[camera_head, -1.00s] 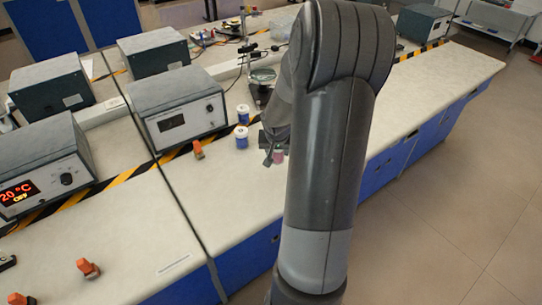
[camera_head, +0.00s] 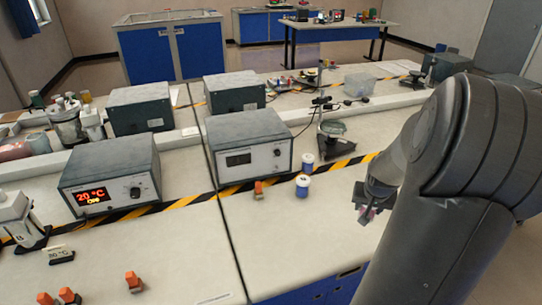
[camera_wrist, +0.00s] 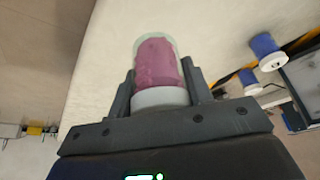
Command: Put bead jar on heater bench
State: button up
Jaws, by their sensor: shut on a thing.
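The bead jar (camera_wrist: 157,68) is a clear jar with pink-purple contents and a pale grey end. My gripper (camera_wrist: 160,95) is shut on it, one finger on each side of the pale end. A heater box (camera_head: 109,176) with a lit red "20 °C" display stands on the left bench section (camera_head: 175,250), which I take as the heater bench.
Two blue-and-white jars (camera_head: 303,186) and an orange piece (camera_head: 259,191) stand near the striped tape. A box with a dark display (camera_head: 248,145) stands behind them. Orange pieces (camera_head: 133,282) and a small label sign (camera_head: 61,255) are on the left section. Its middle is clear.

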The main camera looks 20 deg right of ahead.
jog(key=w+a+n+t+y, duration=0.15)
jog(key=w+a+n, duration=0.25)
jog(key=w+a, duration=0.85)
jog(key=w+a+n+y, duration=0.2)
jog(key=w+a+n, duration=0.3)
jog(key=w+a, duration=0.8)
jog(key=s+a+n+g+y, duration=0.25)
jog(key=a+n, duration=0.55)
jog(key=a, duration=3.3)
jog(key=shift+t, duration=0.4)
jog(key=a+f, duration=0.2)
jog(key=a, duration=0.1)
jog(key=a+f, duration=0.2)
jog(key=a, duration=0.2)
jog(key=s+a+f, duration=0.1)
jog(key=a+f, duration=0.1)
jog(key=a, duration=0.2)
jog(key=shift+a+f, duration=0.15)
jog(key=shift+f, duration=2.25)
